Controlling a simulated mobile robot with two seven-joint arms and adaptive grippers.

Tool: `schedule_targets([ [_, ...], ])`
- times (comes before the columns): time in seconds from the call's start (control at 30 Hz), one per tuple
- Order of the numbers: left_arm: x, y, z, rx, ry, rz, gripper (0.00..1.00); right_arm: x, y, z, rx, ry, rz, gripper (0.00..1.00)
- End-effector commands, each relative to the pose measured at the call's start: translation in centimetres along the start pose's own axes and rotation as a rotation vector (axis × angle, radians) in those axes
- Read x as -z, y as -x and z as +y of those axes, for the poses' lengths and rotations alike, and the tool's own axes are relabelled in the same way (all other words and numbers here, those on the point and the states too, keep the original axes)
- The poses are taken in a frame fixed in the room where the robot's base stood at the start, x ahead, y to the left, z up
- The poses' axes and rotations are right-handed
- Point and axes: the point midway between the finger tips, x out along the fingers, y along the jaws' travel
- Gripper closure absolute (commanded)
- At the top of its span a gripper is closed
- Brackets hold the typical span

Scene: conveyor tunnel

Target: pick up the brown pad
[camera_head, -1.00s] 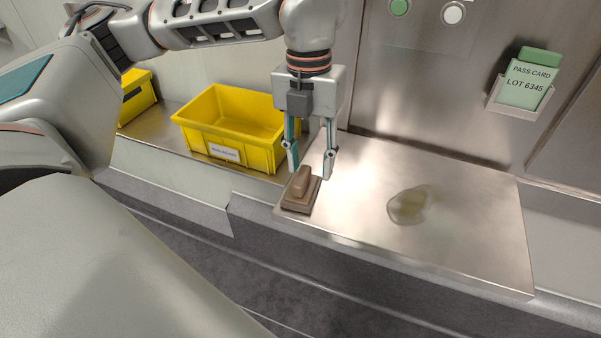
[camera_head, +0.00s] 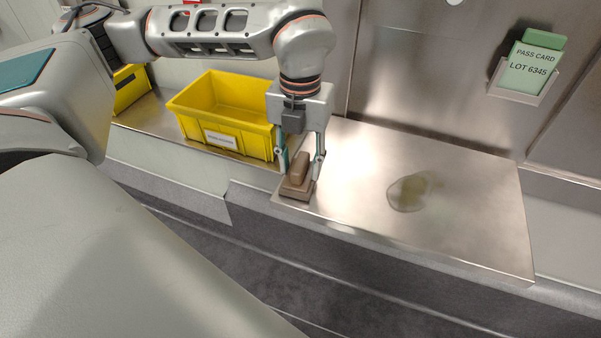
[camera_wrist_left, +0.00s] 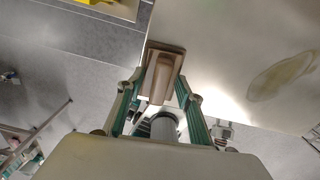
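The brown pad (camera_head: 297,188), a flat block with a raised rounded grip, lies on the left front corner of the steel plate (camera_head: 455,215). My left gripper (camera_head: 300,171) is over it, fingers pointing down, one finger on each side of the raised grip. The fingers are apart, and a gap beside the grip shows in the left wrist view, where the pad (camera_wrist_left: 164,62) sits between and beyond the fingertips. Whether a fingertip touches the pad I cannot tell. My right gripper is in neither view.
A yellow bin (camera_head: 222,112) with a white label stands left of the plate, close to my left gripper. A murky stain (camera_head: 410,191) lies on the plate's middle. A green pass card (camera_head: 529,70) sits in a wall holder. The plate's right side is clear.

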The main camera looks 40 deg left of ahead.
Motion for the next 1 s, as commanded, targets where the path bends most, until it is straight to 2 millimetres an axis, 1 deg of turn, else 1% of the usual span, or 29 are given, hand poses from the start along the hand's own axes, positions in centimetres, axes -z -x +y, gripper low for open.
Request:
schedule_targets([
  [0.13, 0.0, 0.1, 0.0, 0.0, 0.0, 0.0, 0.64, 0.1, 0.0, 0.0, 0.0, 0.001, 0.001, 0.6],
  [0.17, 0.0, 0.1, 0.0, 0.0, 0.0, 0.0, 0.72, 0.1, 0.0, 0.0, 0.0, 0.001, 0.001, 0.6],
  [0.2, 0.0, 0.1, 0.0, 0.0, 0.0, 0.0, 0.82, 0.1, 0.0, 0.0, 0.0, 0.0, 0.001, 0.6],
  [0.27, 0.0, 0.1, 0.0, 0.0, 0.0, 0.0, 0.98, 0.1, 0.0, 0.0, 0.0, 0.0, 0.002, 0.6],
  [0.3, 0.0, 0.1, 0.0, 0.0, -0.001, 0.0, 1.0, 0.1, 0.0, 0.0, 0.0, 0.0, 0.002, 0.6],
  [0.6, 0.0, 0.1, 0.0, 0.001, -0.001, 0.0, 1.0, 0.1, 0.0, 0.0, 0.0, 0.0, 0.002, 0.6],
  [0.77, 0.0, 0.7, -0.1, 0.002, -0.001, -0.002, 1.0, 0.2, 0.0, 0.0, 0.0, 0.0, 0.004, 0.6],
  [0.87, 0.0, 1.7, -0.1, 0.002, -0.001, -0.002, 1.0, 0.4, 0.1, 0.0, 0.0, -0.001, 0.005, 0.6],
  [0.97, -0.1, 3.3, -0.1, 0.003, -0.002, -0.005, 1.0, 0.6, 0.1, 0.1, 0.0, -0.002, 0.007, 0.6],
  [1.0, -0.1, 4.1, -0.1, 0.003, 0.0, -0.005, 1.0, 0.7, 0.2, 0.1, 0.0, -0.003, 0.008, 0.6],
])
